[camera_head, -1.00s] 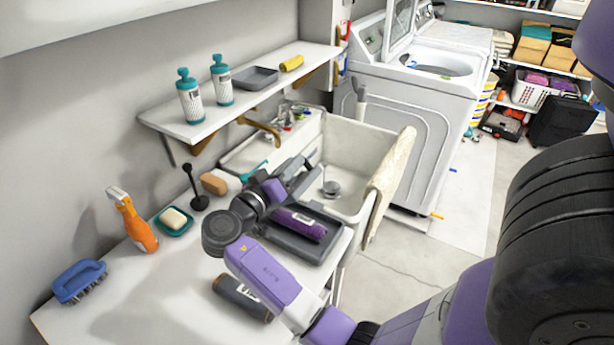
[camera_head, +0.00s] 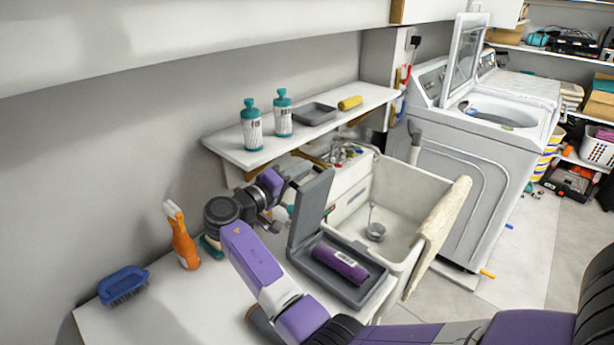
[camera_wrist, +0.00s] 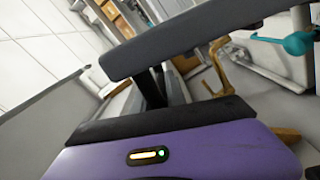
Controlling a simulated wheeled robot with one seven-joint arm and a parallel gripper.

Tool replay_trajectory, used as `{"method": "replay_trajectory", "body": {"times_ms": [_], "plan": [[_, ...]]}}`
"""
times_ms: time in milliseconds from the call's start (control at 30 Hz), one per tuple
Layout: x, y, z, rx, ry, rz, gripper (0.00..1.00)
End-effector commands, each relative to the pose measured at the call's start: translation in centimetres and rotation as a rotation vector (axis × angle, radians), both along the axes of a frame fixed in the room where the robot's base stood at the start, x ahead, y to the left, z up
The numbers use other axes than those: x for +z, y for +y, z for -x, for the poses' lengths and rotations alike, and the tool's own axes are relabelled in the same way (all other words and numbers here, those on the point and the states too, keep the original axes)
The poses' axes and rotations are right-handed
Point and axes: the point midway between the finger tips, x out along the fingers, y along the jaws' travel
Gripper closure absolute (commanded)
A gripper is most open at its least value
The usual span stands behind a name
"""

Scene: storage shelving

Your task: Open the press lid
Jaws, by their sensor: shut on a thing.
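The grey press sits on the white counter beside the sink. Its lid (camera_head: 311,212) stands raised, nearly upright, on the left side of its base (camera_head: 374,291). The exact contact is partly hidden. In the wrist view, my purple gripper body fills the bottom, and a dark grey bar crosses above it; I cannot tell whether that bar is the lid or a finger.
A shelf (camera_head: 235,152) above holds two teal-topped bottles, a grey tray (camera_head: 313,113) and a yellow item. The sink (camera_head: 397,205) is right of the press. A dark cylinder is mostly behind my arm.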

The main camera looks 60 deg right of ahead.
Motion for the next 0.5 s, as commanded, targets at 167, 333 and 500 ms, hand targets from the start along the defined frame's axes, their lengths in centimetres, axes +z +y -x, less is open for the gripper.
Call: {"method": "replay_trajectory", "body": {"times_ms": [167, 333, 500], "plan": [[-0.42, 0.09, -0.17, 0.002, 0.011, -0.006, 1.0], [-0.45, 0.09, -0.14, 0.002, 0.01, -0.006, 1.0], [-0.45, 0.1, -0.11, 0.001, 0.01, -0.007, 0.66]]}}
